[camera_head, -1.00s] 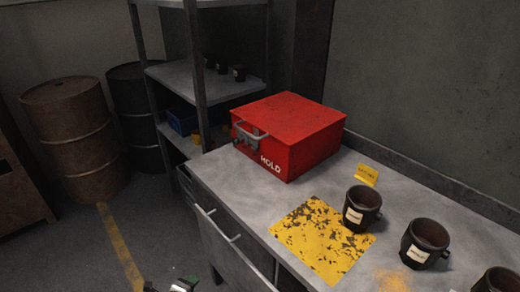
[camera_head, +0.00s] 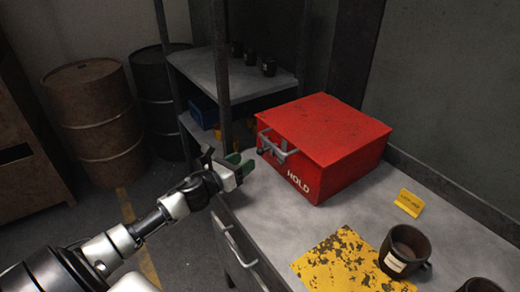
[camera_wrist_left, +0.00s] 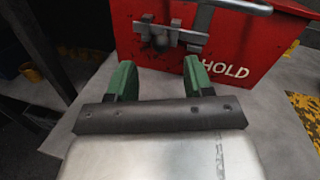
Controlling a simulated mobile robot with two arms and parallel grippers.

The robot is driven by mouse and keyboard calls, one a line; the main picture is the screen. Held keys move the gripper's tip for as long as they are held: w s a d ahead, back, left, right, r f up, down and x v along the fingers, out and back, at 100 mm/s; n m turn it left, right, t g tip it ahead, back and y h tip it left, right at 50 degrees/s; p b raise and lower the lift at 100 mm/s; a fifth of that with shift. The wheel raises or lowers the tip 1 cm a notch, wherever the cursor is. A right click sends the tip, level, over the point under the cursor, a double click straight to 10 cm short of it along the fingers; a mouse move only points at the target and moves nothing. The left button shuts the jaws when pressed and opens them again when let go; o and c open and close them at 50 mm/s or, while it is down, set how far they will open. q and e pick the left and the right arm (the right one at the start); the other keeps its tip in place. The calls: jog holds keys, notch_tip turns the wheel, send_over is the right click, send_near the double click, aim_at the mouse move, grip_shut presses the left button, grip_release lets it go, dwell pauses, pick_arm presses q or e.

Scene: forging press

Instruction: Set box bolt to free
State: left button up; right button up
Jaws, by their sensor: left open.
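The red box (camera_head: 325,145) marked HOLD stands closed on the grey bench. On its front are a grey handle and a grey sliding bolt (camera_head: 268,143); the bolt also shows in the left wrist view (camera_wrist_left: 172,34). My left gripper (camera_head: 241,166) is open and empty, just in front of and left of the box front. In the left wrist view its green fingers (camera_wrist_left: 158,78) point at the box below the bolt, apart from it. The bolt's exact position is hard to make out. My right gripper is not in view.
The grey bench (camera_head: 265,215) has drawers with handles along its front. A yellow worn mat (camera_head: 335,262), a dark cup (camera_head: 405,252) and a yellow tag (camera_head: 409,202) lie to the right. A metal shelf (camera_head: 215,75) stands behind left, with barrels (camera_head: 95,115) beyond.

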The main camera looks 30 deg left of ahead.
aim_at(260, 151)
pick_arm(q)
jog(key=w, duration=0.3)
jog(key=w+d+p, duration=0.1)
jog(key=w, duration=0.1)
jog(key=shift+w+d, duration=0.1)
jog(key=shift+w, duration=0.3)
jog(key=shift+w+d, duration=0.1)
jog(key=shift+w, duration=0.55)
jog(key=shift+w+d+f, duration=0.1)
jog(key=shift+w+f, duration=0.05)
jog(key=shift+w, duration=0.1)
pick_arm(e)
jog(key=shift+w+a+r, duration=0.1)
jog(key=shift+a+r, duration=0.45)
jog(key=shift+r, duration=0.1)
pick_arm(q)
jog(key=shift+c, duration=0.5)
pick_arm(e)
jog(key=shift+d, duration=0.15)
